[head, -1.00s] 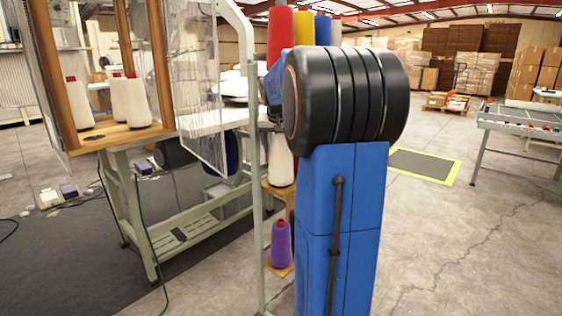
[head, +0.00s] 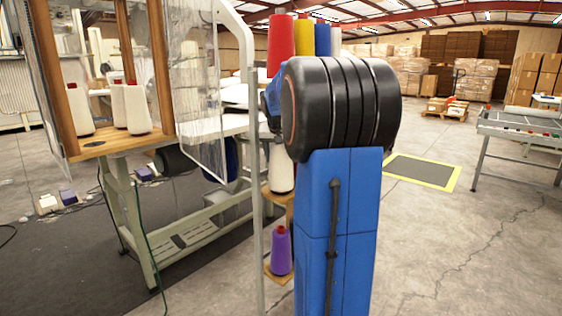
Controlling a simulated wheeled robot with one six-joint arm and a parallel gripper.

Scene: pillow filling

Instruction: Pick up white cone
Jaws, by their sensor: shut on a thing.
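A white cone (head: 281,169) stands on a wooden shelf of the thread rack, partly hidden behind my blue arm. More white cones with red tips (head: 137,108) stand on the wooden table at the left, behind a wood-framed clear panel. My gripper is not visible; my own arm and its large black joint block the view around the rack. I cannot see what the gripper holds.
Red (head: 281,47), yellow (head: 304,36) and blue cones (head: 323,39) stand high on the rack. A purple cone (head: 280,251) sits on its lowest visible shelf. A pale metal post (head: 258,200) stands left of my arm. Open concrete floor (head: 440,240) lies at the right.

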